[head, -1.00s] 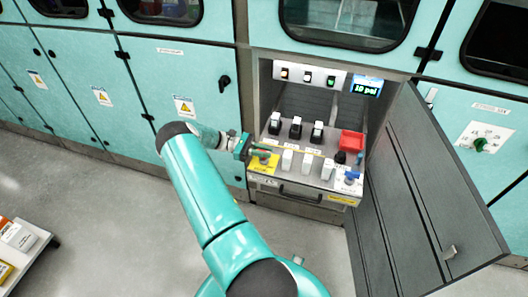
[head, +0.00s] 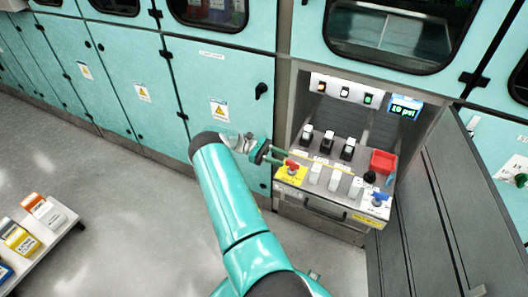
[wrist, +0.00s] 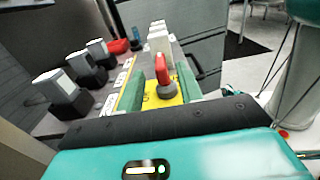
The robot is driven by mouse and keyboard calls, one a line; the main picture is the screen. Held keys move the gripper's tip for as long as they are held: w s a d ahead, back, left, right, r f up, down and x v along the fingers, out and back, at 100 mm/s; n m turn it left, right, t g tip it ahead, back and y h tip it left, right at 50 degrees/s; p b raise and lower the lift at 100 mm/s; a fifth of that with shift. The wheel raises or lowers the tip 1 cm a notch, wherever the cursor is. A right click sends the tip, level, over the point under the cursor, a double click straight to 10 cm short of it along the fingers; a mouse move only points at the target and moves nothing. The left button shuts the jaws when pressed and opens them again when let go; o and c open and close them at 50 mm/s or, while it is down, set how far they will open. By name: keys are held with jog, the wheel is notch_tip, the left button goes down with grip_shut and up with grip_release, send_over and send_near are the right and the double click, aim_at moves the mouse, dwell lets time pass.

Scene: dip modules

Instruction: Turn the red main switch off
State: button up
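The red main switch (head: 291,166) is a red handle on a yellow plate at the front left corner of the control panel in the head view. In the wrist view its red handle (wrist: 162,69) stands upright on a grey round base over the yellow plate. My gripper (head: 283,156) is just left of and behind the switch in the head view. In the wrist view my gripper (wrist: 168,97) is open, with one green finger on each side of the switch. No clear contact with the handle shows.
The panel (head: 330,207) also carries black and white rocker switches, a red box (head: 383,161) and a blue valve (head: 379,199). A display (head: 405,107) reads 10 psi. The grey cabinet door (head: 430,210) stands open on the right. The floor in front is clear; a low cart (head: 60,220) stands left.

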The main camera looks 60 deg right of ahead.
jog(key=w+a, duration=0.1)
jog(key=w, duration=0.7)
dwell(0.6)
